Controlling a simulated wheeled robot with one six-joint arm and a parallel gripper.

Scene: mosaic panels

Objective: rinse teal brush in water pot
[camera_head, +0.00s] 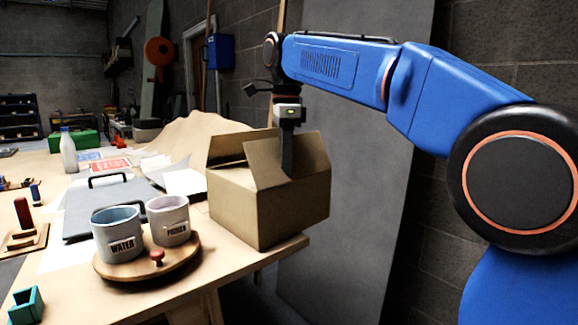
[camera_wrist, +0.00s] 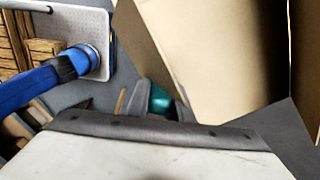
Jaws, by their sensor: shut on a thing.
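My gripper (camera_head: 288,165) hangs pointing down at the open cardboard box; I cannot tell how far its tips are inside it. In the wrist view my gripper (camera_wrist: 150,105) is shut on a teal thing (camera_wrist: 160,98), of which only a small rounded part shows between the fingers. It appears to be the teal brush; its bristles and the rest of it are hidden. The pale blue-grey water pot (camera_head: 118,240), labelled WATER, stands upright on a round wooden tray (camera_head: 180,268), to the left of the box and apart from my gripper.
The cardboard box (camera_head: 240,208) has raised flaps and stands at the table's right edge. A second, pinkish-white labelled pot (camera_head: 168,222) stands beside the water pot. A small red knob (camera_head: 157,257) is on the tray. A teal square holder (camera_head: 26,306) sits at lower left.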

